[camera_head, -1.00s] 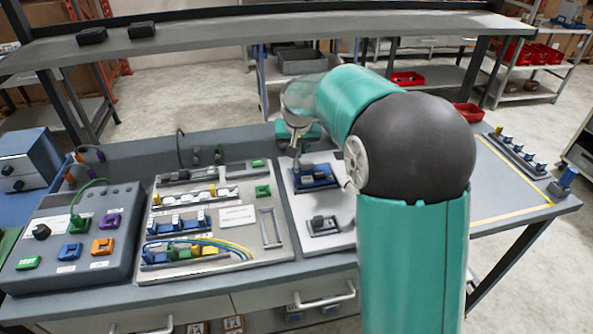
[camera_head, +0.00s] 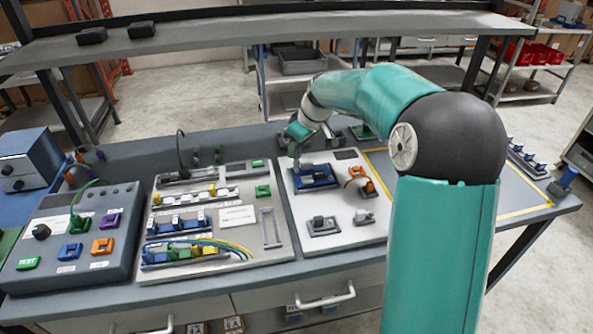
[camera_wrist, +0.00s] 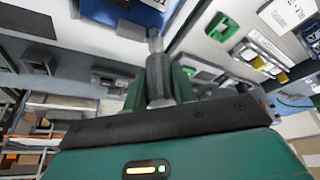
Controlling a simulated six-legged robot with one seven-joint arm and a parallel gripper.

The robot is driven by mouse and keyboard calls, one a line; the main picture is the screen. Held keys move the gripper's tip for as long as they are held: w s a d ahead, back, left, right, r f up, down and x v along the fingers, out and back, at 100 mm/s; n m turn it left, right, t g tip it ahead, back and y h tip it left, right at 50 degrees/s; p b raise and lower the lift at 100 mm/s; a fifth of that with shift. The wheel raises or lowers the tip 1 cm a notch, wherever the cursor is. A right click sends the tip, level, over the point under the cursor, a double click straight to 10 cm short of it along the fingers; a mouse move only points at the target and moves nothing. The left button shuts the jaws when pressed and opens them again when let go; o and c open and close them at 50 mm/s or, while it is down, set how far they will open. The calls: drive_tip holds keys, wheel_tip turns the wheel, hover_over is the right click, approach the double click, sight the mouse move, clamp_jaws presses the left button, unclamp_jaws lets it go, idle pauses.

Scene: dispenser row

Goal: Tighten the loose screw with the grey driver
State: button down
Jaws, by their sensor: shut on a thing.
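My gripper (camera_head: 299,150) hangs over the right panel, at the far left end of a blue block (camera_head: 318,177). In the wrist view my gripper (camera_wrist: 159,90) has its two dark green fingers shut on the grey driver (camera_wrist: 157,76). The driver's thin tip points away from the fingers, towards the edge of the blue block (camera_wrist: 146,12). I cannot tell whether the tip touches anything. The loose screw cannot be made out; the driver and gripper may cover it.
The light panel (camera_head: 375,233) also carries an orange-wired part (camera_head: 360,183) and a grey clamp-like part (camera_head: 323,225). Left of it is a board with terminal rows (camera_head: 282,247), then a grey test box (camera_head: 95,262). A shelf (camera_head: 270,30) spans above the bench. The yellow-outlined area at right looks mostly clear.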

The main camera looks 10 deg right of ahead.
drive_tip(key=n+g, duration=0.1)
drive_tip(key=n, duration=0.2)
drive_tip(key=shift+y, duration=0.4)
drive_tip(key=shift+f+n+g, duration=0.25)
drive_tip(key=shift+n+g, duration=0.15)
drive_tip(key=shift+n, duration=1)
drive_tip(key=shift+f, duration=0.2)
drive_tip(key=shift+f, duration=0.4)
